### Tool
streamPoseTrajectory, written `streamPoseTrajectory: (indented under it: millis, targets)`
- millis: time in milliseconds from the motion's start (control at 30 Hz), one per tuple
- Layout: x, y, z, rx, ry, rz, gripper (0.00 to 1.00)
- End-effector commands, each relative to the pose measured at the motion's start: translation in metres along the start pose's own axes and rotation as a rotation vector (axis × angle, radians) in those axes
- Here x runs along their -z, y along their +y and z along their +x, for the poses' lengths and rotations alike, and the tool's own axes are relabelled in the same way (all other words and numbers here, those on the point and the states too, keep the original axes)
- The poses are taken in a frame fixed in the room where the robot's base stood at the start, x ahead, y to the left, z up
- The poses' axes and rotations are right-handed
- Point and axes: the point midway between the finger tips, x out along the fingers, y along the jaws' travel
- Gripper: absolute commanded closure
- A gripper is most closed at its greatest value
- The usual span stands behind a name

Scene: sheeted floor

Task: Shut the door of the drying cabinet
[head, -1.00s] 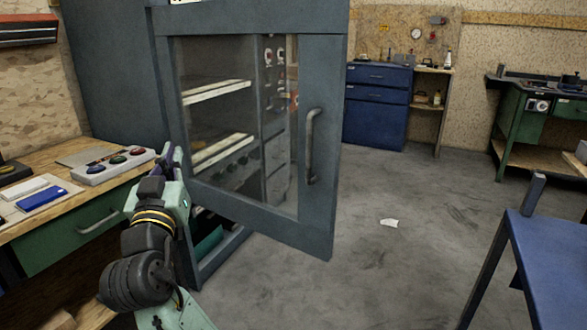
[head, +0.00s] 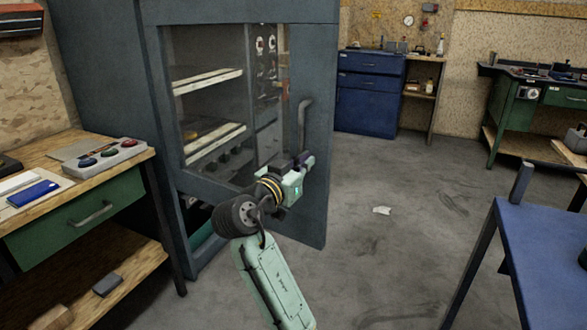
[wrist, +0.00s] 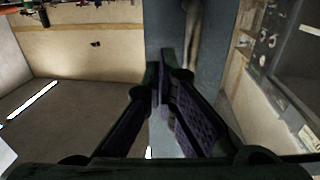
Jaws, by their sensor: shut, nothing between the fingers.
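The drying cabinet (head: 95,110) is grey-blue and stands at the left. Its door (head: 318,95) has a window and stands open, with its free edge towards the right and its lower edge out over the floor. The door handle (head: 302,128) is an upright grey bar near that edge; it also shows at the top of the wrist view (wrist: 192,35). My gripper (head: 308,160) is shut and empty in front of the door's lower right, just below the handle. In the wrist view its fingertips (wrist: 165,72) point at the door frame below the handle; contact cannot be told.
A wooden bench (head: 135,158) with a button box (head: 104,152) stands at the left. A blue table (head: 550,250) stands at the right front. A white scrap (head: 382,210) lies on the floor. The floor right of the door is largely clear.

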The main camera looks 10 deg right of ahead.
Motion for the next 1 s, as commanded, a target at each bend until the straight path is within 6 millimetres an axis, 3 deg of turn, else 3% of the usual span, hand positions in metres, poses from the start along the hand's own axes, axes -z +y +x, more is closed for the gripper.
streamPoseTrajectory:
  millis: [100, 300, 800, 1000]
  targets:
    - [0.002, 0.001, 0.022, -0.004, -0.001, -0.003, 1.00]
    - [0.001, 0.000, 0.042, 0.000, 0.000, -0.001, 1.00]
    - [0.000, 0.001, 0.049, 0.002, -0.001, 0.000, 1.00]
    - [0.000, 0.014, 0.074, 0.021, -0.002, 0.000, 1.00]
